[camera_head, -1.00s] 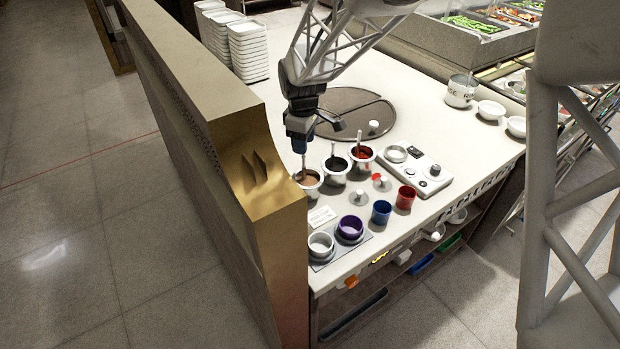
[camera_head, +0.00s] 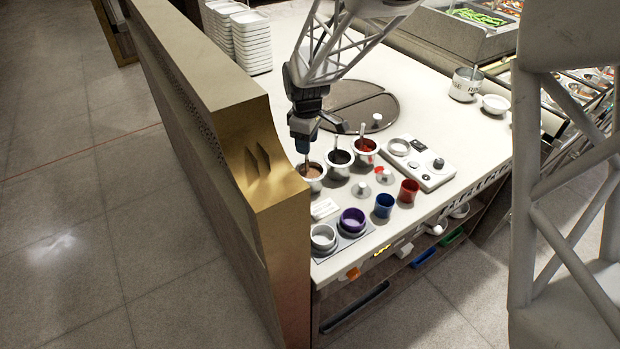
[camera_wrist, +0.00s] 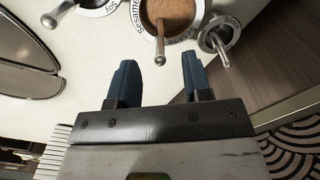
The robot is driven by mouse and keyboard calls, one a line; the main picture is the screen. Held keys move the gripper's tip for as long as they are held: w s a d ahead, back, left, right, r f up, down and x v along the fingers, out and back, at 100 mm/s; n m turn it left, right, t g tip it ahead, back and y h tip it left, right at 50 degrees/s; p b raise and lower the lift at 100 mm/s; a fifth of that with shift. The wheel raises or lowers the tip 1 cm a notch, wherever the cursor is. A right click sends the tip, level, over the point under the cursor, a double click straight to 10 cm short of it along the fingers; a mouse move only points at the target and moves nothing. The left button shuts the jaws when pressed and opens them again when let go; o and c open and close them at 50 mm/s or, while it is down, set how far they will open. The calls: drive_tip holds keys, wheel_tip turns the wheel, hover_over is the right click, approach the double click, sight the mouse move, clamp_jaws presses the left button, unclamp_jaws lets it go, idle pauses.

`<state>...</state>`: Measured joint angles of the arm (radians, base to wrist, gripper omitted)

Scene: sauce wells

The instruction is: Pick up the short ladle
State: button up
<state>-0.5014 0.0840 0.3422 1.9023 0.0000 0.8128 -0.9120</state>
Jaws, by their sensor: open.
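My gripper (camera_head: 302,148) hangs above the brown sauce well (camera_head: 312,172) at the counter's left edge. In the wrist view its two blue fingers (camera_wrist: 160,64) are apart with nothing gripped. A metal ladle handle (camera_wrist: 161,42) rises from the brown well, marked "Sesame", and its end shows in the gap beyond the fingers. Another handle (camera_wrist: 220,48) stands in a smaller well to the right, and one (camera_wrist: 58,12) in the well to the left. I cannot tell which ladle is the short one. The ladle bowls are hidden.
A black sauce well (camera_head: 339,160) and a red one (camera_head: 365,147) stand close by with upright handles. A brass-capped wall (camera_head: 258,170) borders the counter on the left. Purple (camera_head: 352,220), blue (camera_head: 384,205) and red (camera_head: 408,191) cups stand in front.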

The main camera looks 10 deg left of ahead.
hover_over(310, 168)
drive_tip(key=s, duration=0.2)
drive_tip(key=shift+w+a+f, duration=0.1)
drive_tip(key=shift+a+f, duration=0.05)
drive_tip(key=shift+f, duration=1.15)
drive_tip(key=shift+a+f, duration=0.1)
drive_tip(key=shift+f, duration=1.2)
clamp_jaws()
